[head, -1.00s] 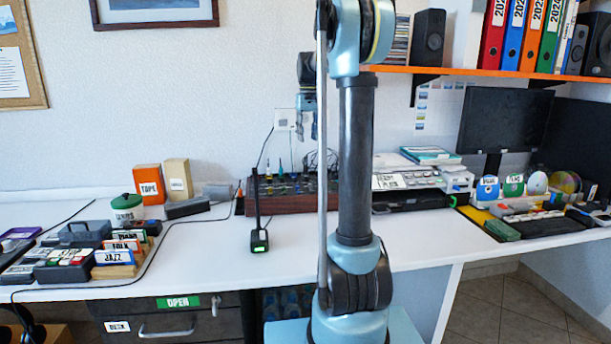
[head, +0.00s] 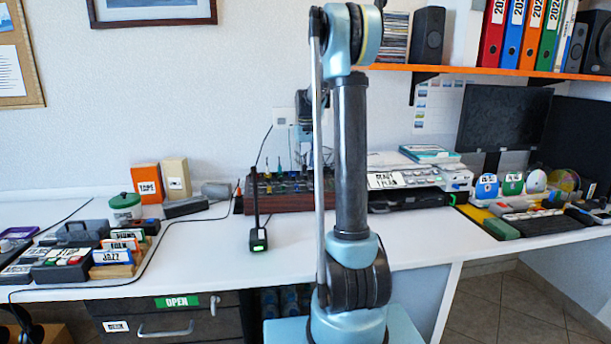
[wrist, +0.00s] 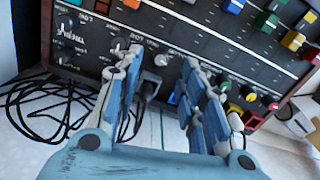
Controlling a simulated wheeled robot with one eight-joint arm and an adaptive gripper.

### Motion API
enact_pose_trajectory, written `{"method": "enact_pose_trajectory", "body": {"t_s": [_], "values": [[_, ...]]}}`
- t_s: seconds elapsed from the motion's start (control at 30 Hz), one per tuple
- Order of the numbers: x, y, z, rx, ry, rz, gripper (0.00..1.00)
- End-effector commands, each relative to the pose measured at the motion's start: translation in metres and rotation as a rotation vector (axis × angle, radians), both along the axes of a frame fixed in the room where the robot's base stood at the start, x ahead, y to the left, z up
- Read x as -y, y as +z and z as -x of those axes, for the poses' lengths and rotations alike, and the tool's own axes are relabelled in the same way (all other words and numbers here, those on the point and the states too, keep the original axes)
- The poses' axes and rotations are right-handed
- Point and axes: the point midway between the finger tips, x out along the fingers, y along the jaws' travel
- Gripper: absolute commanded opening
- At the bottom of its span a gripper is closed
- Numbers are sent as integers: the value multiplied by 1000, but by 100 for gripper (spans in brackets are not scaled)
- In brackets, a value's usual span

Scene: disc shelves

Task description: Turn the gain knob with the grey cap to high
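The mixer (head: 280,203) with rows of knobs and coloured faders stands at the back of the desk, partly hidden behind my arm. It also fills the top of the wrist view (wrist: 215,40). My gripper (wrist: 163,62) is open over its knob rows, fingers apart and nothing held. A light grey knob (wrist: 162,59) shows between the fingertips, and a larger dark grey knob (wrist: 150,86) sits lower between the fingers. I cannot tell which is the gain knob with the grey cap, nor read its setting. In the head view my gripper (head: 303,157) hangs just above the mixer, partly hidden.
Black cables (wrist: 45,110) lie beside the mixer. Green, yellow and red knobs (wrist: 248,93) sit right of my fingers. A black upright device (head: 258,238) stands in front of the mixer. An orange shelf (head: 450,71) is at upper right. The desk front is mostly clear.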

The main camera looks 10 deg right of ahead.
Motion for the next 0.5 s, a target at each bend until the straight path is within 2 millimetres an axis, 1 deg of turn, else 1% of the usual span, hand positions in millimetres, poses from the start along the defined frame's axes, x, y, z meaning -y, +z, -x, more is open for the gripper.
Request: {"method": "enact_pose_trajectory", "body": {"t_s": [0.03, 0.2, 0.33, 0.5], "values": [[0, -9, -1, 0, 0, 0, 37], [0, -31, 0, 0, 0, 0, 37], [0, -42, 0, 0, 0, 0, 37], [0, -46, 0, 0, 0, 0, 37]]}}
